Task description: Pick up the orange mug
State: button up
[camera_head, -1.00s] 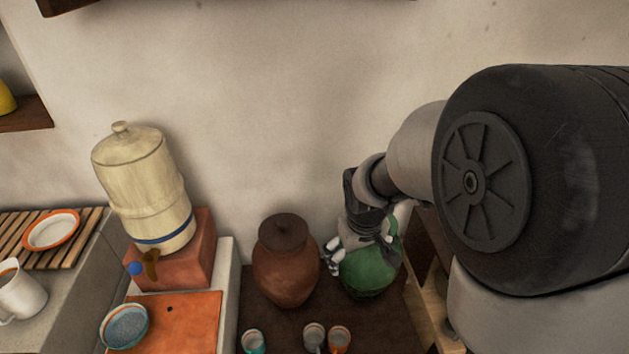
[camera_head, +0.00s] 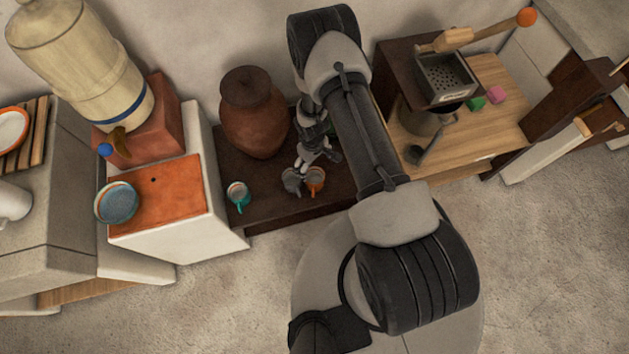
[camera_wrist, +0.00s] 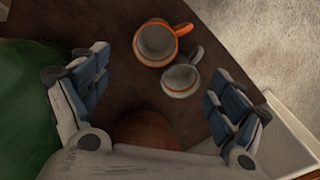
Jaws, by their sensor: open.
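The orange mug (camera_head: 315,179) stands on the dark brown low table (camera_head: 270,210), close beside a grey mug (camera_head: 292,180). In the wrist view the orange mug (camera_wrist: 157,42) shows its open top and orange rim, with its handle to the right. The grey mug (camera_wrist: 182,80) sits just below it in that view, nearer my gripper. My gripper (camera_head: 318,158) is open and empty, above and behind the two mugs. In the wrist view its fingers (camera_wrist: 152,88) are spread wide, and both mugs lie beyond them, untouched.
A teal mug (camera_head: 238,194) stands left on the same table. A brown lidded jar (camera_head: 253,115) stands behind it, close to my gripper. A green round vessel (camera_wrist: 28,105) is beside the left finger. A wooden counter (camera_head: 470,140) is on the right; open floor lies in front.

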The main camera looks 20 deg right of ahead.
jog(key=b, duration=0.4)
send_near(315, 179)
jog(key=s, duration=0.2)
notch_tip(315, 179, down, 5)
jog(key=b, duration=0.2)
jog(key=shift+w+a+f+b, duration=0.1)
jog(key=shift+b, duration=0.2)
jog(key=shift+c, duration=0.3)
jog(key=c, duration=1.4)
jog(key=shift+o, duration=0.2)
jog(key=shift+r, duration=0.2)
